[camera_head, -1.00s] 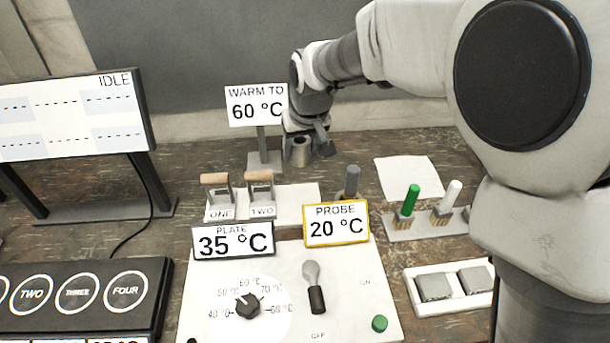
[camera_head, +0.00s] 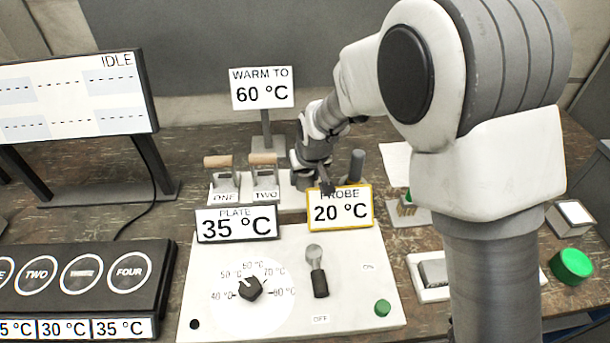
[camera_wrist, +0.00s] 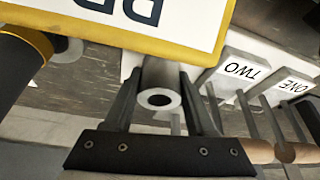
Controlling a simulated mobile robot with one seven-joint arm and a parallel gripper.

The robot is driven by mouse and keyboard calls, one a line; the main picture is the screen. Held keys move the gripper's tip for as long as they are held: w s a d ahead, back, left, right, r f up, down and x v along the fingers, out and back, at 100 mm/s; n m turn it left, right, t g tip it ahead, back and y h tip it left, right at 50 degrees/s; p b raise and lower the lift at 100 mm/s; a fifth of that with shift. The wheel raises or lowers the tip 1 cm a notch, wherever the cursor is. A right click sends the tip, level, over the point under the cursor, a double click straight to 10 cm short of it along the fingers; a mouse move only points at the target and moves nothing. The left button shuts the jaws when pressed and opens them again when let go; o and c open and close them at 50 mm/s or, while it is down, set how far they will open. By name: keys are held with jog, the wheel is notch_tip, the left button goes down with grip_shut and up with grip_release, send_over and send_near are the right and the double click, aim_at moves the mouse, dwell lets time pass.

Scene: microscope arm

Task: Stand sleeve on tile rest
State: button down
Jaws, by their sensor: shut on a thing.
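My gripper (camera_head: 314,182) is shut on the sleeve, a short grey hollow tube. The sleeve (camera_wrist: 160,99) sits between the two dark fingers in the wrist view, its round open end facing the camera. In the head view my gripper is behind the PROBE sign, right of the TWO stand, low over the pale slab. A pale surface (camera_wrist: 132,64), perhaps the tile rest, shows beside the sleeve in the wrist view. The fingers and the sign hide much of this spot, so I cannot tell whether the sleeve touches it.
The yellow-edged PROBE sign (camera_head: 341,208) is close in front of my gripper. Wooden-handled stands ONE (camera_head: 221,178) and TWO (camera_head: 264,175) are on the left. A grey upright peg (camera_head: 357,165) is close on the right. The WARM TO sign (camera_head: 262,88) stands behind.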

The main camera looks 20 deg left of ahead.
jog(key=shift+f, duration=0.1)
jog(key=shift+c, duration=1.1)
grip_release()
jog(key=shift+r, duration=0.45)
jog(key=v, duration=1.1)
jog(key=shift+s+d+r, duration=0.15)
jog(key=shift+d, duration=0.05)
